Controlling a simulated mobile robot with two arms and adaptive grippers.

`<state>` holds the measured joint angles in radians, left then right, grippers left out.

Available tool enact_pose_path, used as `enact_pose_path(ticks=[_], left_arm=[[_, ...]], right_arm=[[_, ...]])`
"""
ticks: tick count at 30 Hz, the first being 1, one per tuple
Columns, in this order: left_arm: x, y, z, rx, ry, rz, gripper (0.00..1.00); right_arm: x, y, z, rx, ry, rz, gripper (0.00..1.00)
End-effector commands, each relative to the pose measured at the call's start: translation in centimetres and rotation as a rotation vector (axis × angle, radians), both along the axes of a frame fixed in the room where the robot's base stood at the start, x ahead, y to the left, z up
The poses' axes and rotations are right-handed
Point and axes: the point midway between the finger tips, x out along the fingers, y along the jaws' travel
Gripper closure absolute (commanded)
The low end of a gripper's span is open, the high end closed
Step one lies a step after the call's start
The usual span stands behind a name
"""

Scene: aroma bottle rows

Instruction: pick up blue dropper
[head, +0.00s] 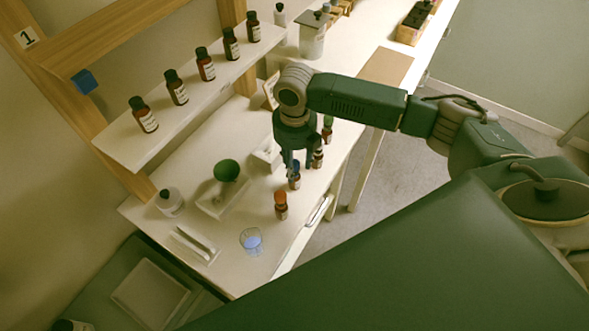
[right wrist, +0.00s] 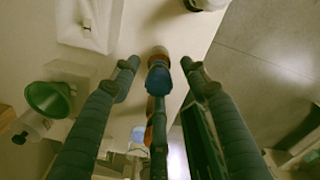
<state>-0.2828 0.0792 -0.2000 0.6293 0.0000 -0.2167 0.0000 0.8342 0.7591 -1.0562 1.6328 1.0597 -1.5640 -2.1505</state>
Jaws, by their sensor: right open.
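The blue dropper (head: 295,168) tops a small dark bottle (head: 294,182) standing upright near the table's front edge. In the right wrist view, the blue dropper (right wrist: 159,77) shows between the fingers. My right gripper (head: 296,157) is open, pointing down just above the bottle, its fingers spread to either side of the dropper. Its fingertips also show in the right wrist view (right wrist: 160,66). I cannot tell whether any finger touches the dropper. My left gripper is not in view.
An orange-topped bottle (head: 281,205) stands close in front, and a green-topped bottle (head: 327,127) stands behind. Several brown bottles line the shelf (head: 135,147).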

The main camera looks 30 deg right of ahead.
Motion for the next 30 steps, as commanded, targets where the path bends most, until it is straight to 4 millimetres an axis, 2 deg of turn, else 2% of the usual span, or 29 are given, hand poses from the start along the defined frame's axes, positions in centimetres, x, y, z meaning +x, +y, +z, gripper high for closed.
enact_pose_path(ticks=[5,9,11,23,30], left_arm=[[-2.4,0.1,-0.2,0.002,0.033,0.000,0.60],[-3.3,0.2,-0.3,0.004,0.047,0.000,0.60],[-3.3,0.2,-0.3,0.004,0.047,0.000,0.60],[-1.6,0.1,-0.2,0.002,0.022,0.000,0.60],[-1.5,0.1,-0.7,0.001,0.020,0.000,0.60]], right_arm=[[0.0,0.0,0.0,0.000,-0.001,0.000,0.57],[0.0,0.0,0.0,0.000,-0.001,0.000,0.77],[0.0,0.0,0.0,0.000,-0.001,0.000,0.83],[0.1,0.0,0.2,0.001,-0.001,0.000,0.84],[0.2,0.1,2.2,0.002,-0.005,-0.001,0.84]])
